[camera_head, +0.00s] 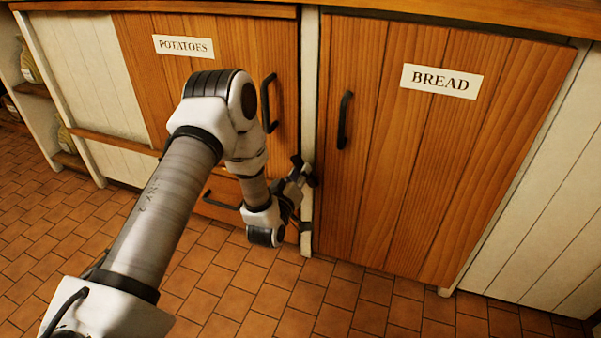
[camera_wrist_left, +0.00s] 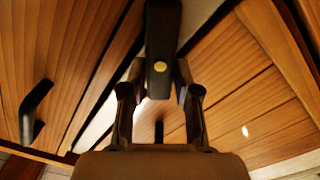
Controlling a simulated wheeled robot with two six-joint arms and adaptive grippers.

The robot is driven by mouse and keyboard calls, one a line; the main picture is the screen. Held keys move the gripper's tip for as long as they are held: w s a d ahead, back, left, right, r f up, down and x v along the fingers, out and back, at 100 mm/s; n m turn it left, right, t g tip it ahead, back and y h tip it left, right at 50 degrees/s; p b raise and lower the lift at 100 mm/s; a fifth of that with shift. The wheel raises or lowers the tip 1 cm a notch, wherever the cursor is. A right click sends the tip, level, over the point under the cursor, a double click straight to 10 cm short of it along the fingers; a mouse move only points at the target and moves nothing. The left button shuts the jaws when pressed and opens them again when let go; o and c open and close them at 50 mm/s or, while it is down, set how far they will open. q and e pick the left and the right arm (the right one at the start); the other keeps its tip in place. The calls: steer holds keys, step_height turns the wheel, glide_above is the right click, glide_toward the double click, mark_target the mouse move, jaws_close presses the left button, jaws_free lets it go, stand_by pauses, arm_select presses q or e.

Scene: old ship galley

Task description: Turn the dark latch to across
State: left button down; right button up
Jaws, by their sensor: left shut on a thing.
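The dark latch (camera_wrist_left: 162,25) is a straight bar with a round brass-coloured screw head, seen in the left wrist view. It lies in front of the pale post between two wooden doors, at a slant to the post. My left gripper (camera_wrist_left: 158,90) has a finger on each side of the latch's near end and is shut on it. In the head view my left gripper (camera_head: 303,175) is at the post, beside the lower left edge of the bread door; there I cannot tell the latch from the dark fingers. My right gripper is not in view.
The bread door (camera_head: 400,150) and the potatoes door (camera_head: 230,50) look closed; each has a dark handle standing out, the bread handle (camera_head: 344,120) and the potatoes handle (camera_head: 269,103). A drawer handle (camera_head: 220,201) is left of my gripper. Tiled floor (camera_head: 340,292) lies clear below.

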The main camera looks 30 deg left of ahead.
arm_select(q)
steer(key=n, duration=0.3)
steer(key=n+b, duration=0.1)
steer(key=n, duration=0.3)
steer(key=f+n+b, duration=0.1)
steer(key=n, duration=0.3)
steer(key=shift+a, duration=0.2)
stand_by(0.5)
steer(key=c, duration=0.8)
jaws_free()
steer(key=shift+c, duration=0.2)
steer(key=shift+s, duration=0.15)
steer(key=v, duration=1.1)
steer(key=shift+s+d, duration=0.2)
steer(key=shift+s, duration=0.2)
